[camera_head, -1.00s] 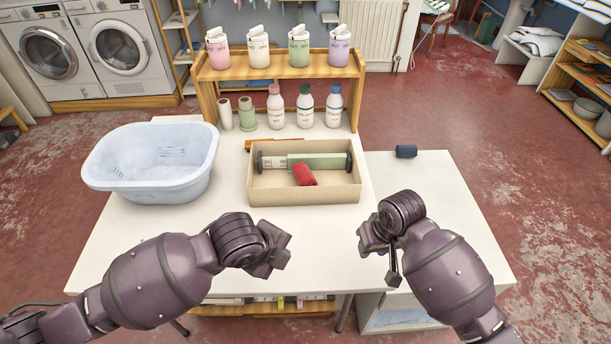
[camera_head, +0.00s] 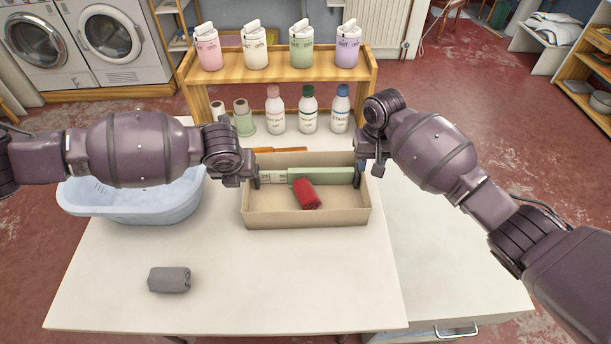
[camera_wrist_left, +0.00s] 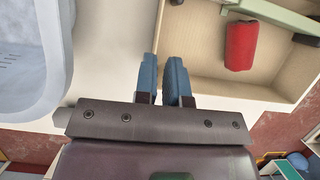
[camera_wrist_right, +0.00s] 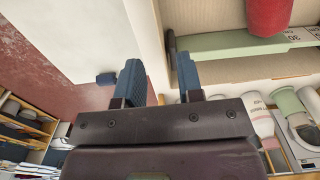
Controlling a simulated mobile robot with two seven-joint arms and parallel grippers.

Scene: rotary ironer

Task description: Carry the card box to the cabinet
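The open card box (camera_head: 305,219) sits on the white table and holds a green-and-white bar (camera_head: 325,175) and a red roll (camera_head: 306,194). My left gripper (camera_head: 247,180) is at the box's left wall. In the left wrist view its fingers (camera_wrist_left: 161,75) are close together with the wall (camera_wrist_left: 158,28) between them; it looks shut on the wall. My right gripper (camera_head: 371,168) is at the right wall. In the right wrist view its fingers (camera_wrist_right: 160,82) stand apart on either side of that wall, with gaps. I cannot tell which piece of furniture is the cabinet.
A blue basin (camera_head: 135,207) stands left of the box, partly behind my left arm. A grey roll (camera_head: 169,280) lies at the table's front left. Behind the box are several bottles (camera_head: 307,112) and a wooden shelf (camera_head: 275,79). A white unit (camera_head: 455,270) with a handle adjoins the right side.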

